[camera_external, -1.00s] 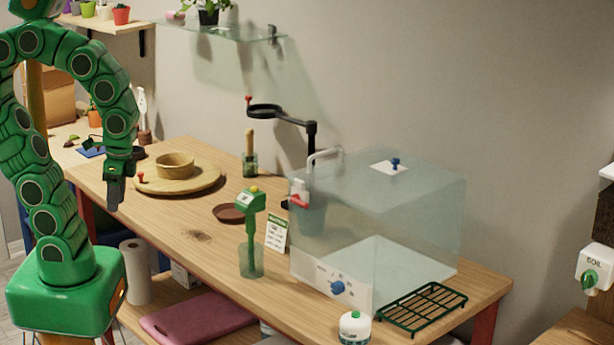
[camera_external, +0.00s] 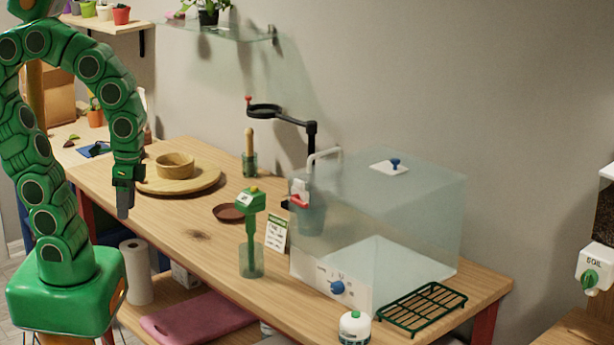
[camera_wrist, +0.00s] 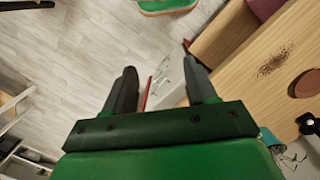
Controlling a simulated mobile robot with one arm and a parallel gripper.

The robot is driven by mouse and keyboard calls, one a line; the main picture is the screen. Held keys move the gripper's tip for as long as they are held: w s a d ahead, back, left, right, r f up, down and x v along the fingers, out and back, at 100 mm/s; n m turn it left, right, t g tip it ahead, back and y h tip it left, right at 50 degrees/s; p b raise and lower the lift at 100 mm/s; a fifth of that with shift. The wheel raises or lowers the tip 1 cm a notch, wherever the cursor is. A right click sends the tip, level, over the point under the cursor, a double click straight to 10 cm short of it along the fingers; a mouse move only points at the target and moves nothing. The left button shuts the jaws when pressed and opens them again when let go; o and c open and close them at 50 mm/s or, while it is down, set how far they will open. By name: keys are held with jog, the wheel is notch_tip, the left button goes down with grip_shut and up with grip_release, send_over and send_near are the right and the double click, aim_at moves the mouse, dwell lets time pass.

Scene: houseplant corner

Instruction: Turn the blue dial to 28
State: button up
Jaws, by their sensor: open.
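The blue dial (camera_external: 337,287) sits on the white front panel (camera_external: 320,278) of a clear glass-like box (camera_external: 400,215) on the wooden bench. Small marks show around the dial, too small to read. A second blue knob (camera_external: 395,162) stands on a white plate on top of the box. My gripper (camera_external: 124,205) hangs pointing down at the bench's left front edge, well to the left of the dial. In the wrist view my gripper's two dark fingers (camera_wrist: 163,88) are apart with nothing between them. The dial is not in the wrist view.
A green meter (camera_external: 250,203) in a clear cup, a small sign (camera_external: 276,234) and a brown saucer (camera_external: 228,213) stand between my gripper and the box. A round board (camera_external: 205,180) holds a wooden bowl.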

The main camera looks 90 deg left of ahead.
jog(key=w+d+f+n+t+h, duration=0.1)
jog(key=w+d+f+n+t, duration=0.1)
jog(key=w+d, duration=0.35)
jog(key=w+d+f+n+t, duration=0.1)
jog(key=w+d+f, duration=0.1)
jog(key=w, duration=0.7)
jog(key=n+t+y, duration=0.5)
jog(key=n+t, duration=0.3)
jog(key=n, duration=0.2)
send_near(333, 289)
jog(key=d+f, duration=0.1)
jog(key=s+d+f, duration=0.1)
jog(key=d+f, duration=0.1)
jog(key=shift+s+d, duration=0.2)
jog(key=shift+d, duration=0.15)
jog(key=shift+w+a+f+t+y, duration=0.15)
jog(key=shift+w+f+t+y, duration=0.1)
jog(key=shift+t+y, duration=0.2)
jog(key=shift+w+a+f+n+t+y, duration=0.15)
jog(key=shift+w+a+n+t+y, duration=0.15)
jog(key=shift+n+t+y, duration=0.35)
jog(key=shift+a+n+t+y, duration=0.35)
jog(key=shift+n+y, duration=0.1)
jog(key=shift+y, duration=0.45)
jog(key=shift+x, duration=3.85)
